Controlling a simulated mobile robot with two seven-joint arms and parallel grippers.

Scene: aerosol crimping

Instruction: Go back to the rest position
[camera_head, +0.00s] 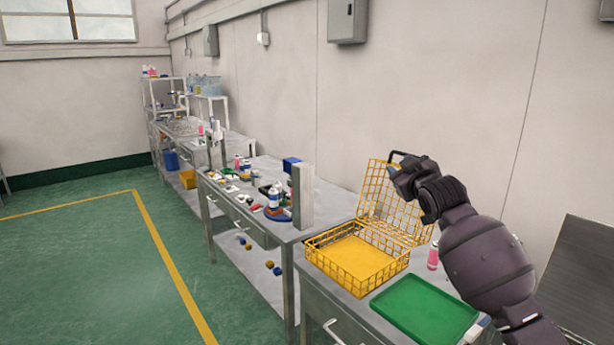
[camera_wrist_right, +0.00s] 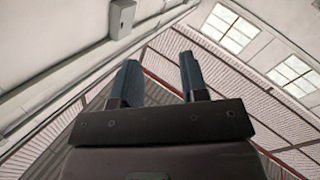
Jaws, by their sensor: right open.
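My right gripper (camera_head: 388,178) is raised above the near bench, in front of the upright mesh lid of the yellow wire basket (camera_head: 352,262). In the right wrist view its two fingers (camera_wrist_right: 158,82) stand apart with nothing between them, and point up toward the ceiling. My right arm comes in from the lower right. My left gripper is not in view.
The basket has a plain yellow floor. A green tray (camera_head: 425,308) lies in front of it, and a pink bottle (camera_head: 433,257) stands beside the arm. The middle bench (camera_head: 330,197) holds a grey column and small parts. The green floor at left is clear.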

